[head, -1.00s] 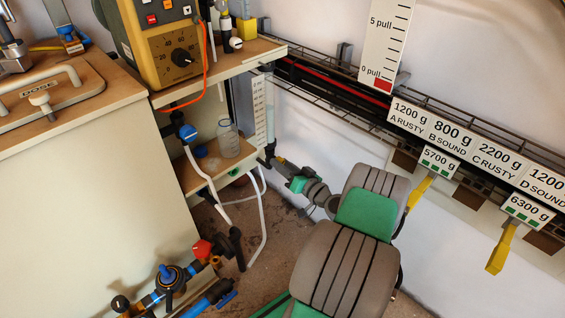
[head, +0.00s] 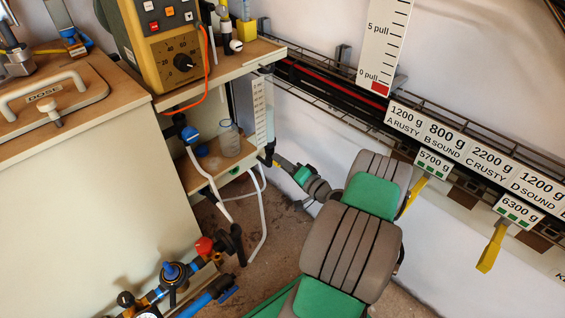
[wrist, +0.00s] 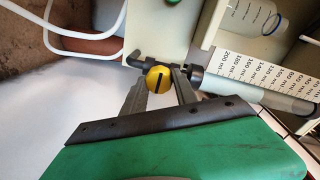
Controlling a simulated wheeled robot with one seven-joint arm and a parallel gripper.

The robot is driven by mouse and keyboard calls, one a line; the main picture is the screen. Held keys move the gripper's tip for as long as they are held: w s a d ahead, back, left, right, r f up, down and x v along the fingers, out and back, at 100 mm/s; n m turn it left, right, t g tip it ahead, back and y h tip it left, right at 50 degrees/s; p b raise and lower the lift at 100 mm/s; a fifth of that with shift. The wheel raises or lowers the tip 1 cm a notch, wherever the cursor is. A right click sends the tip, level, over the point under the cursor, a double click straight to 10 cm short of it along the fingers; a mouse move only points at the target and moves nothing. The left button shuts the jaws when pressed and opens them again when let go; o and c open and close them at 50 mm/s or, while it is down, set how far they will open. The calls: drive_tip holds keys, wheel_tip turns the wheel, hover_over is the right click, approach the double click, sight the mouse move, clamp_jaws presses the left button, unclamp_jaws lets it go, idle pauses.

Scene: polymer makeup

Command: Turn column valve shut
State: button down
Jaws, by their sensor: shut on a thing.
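The column valve's yellow round knob (wrist: 158,80) shows in the middle of the wrist view, with a dark slot across its face. It sits on a dark fitting at the bottom of the clear column (wrist: 262,93). My gripper (wrist: 159,88) is shut on the knob, one grey finger on each side. In the head view my gripper (head: 276,160) reaches the foot of the column, below the shelf. The fingers and knob are too small there to tell apart. A white millilitre scale (wrist: 250,68) stands beside the column.
A glass bottle (head: 229,138) stands on the small lower shelf beside the column. White hoses (head: 262,205) hang below it. A red-and-blue valve assembly (head: 175,275) is at the lower left. The wall rack carries weight labels (head: 447,132) and yellow handles (head: 491,247).

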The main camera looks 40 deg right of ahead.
idle(0.3)
drive_tip(key=c, duration=1)
unclamp_jaws()
drive_tip(key=shift+o, duration=0.2)
